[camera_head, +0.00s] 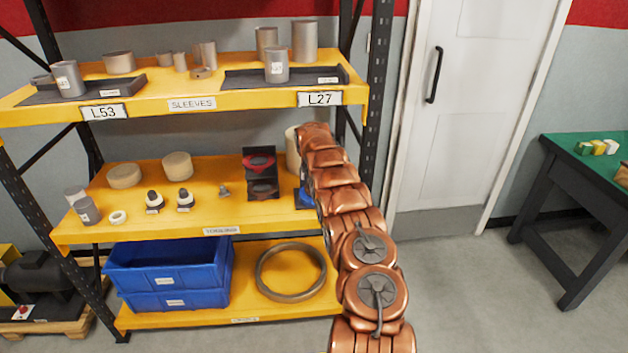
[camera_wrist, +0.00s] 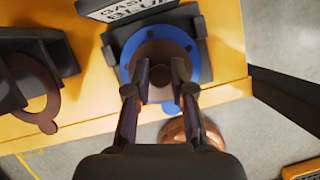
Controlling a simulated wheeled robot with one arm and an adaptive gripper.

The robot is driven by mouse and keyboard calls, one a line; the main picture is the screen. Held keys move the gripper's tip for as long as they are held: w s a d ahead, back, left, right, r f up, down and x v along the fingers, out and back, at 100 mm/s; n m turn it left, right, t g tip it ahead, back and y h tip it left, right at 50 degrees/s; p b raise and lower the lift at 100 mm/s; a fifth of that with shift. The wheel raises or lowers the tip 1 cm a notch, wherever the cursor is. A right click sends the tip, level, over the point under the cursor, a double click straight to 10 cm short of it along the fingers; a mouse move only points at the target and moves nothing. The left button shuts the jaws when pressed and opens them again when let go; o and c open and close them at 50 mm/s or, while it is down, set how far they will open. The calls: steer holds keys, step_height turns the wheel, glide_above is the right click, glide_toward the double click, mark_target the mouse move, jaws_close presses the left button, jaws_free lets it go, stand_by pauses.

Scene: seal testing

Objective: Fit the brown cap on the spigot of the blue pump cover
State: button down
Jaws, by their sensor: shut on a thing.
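In the wrist view the blue pump cover (camera_wrist: 197,62) shows as a round blue flange with small holes, on a dark stand at the shelf edge. My gripper (camera_wrist: 160,76) is over it, its fingers shut on the brown cap (camera_wrist: 156,50). The cap lies over the middle of the cover and hides the spigot. I cannot tell whether it rests on the spigot or is just above it. In the head view only a sliver of the blue cover (camera_head: 304,198) shows beside my arm, and my gripper is hidden.
A dark stand (camera_head: 261,186) with gaskets is close left of the cover; a brown ring (camera_wrist: 42,112) projects from it in the wrist view. A label plate (camera_wrist: 110,8) stands behind the cover. The sleeve shelf (camera_head: 215,98) is above. Blue bins (camera_head: 168,270) stand below.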

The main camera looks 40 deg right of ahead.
steer(key=shift+f, duration=0.6)
steer(key=c, duration=0.9)
jaws_free()
steer(key=shift+r, duration=0.1)
